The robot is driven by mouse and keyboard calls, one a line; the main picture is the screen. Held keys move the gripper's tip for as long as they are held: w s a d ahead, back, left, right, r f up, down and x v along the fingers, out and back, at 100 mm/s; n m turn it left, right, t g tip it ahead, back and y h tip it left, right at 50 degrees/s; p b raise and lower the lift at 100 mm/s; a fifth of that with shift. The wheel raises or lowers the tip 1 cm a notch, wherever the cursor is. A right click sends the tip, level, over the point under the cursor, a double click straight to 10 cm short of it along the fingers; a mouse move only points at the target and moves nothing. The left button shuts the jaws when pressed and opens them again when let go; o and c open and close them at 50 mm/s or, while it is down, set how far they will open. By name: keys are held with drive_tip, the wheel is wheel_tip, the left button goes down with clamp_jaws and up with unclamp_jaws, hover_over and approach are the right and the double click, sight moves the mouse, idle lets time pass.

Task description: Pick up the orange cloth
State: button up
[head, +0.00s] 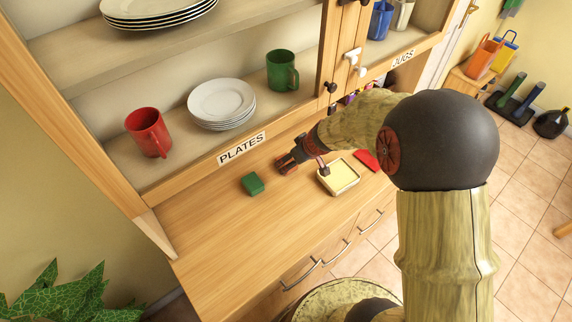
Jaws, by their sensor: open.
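I cannot make out an orange cloth for certain in the head view. A flat red piece (367,160), perhaps a cloth, lies on the wooden counter, partly hidden behind my arm. My gripper (281,165) is open, with its fingers pointing left, low over the counter beneath the PLATES label. Nothing shows between its fingers. The red piece is to the right of my gripper, beyond a tray. A green block (252,184), perhaps a sponge, lies just left of the fingertips, apart from them.
The pale-yellow tray (325,187) stands just right of my gripper. Above are shelves with a red mug (148,132), a plate stack (222,103) and a green mug (282,70). The counter's left part (205,225) is clear. An orange container (484,57) stands far right.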

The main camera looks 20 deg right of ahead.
sight(288, 162)
drive_tip(key=shift+w+b+x, duration=0.15)
drive_tip(key=shift+b+x, duration=0.05)
drive_tip(key=shift+x, duration=1.15)
drive_tip(key=shift+w+b+x, duration=0.15)
drive_tip(key=shift+x, duration=1.2)
drive_tip(key=shift+d+r, duration=0.1)
drive_tip(key=shift+r, duration=0.05)
drive_tip(key=shift+c, duration=1.1)
drive_tip(key=c, duration=0.8)
drive_tip(key=shift+c, duration=0.3)
drive_tip(key=shift+r, duration=0.1)
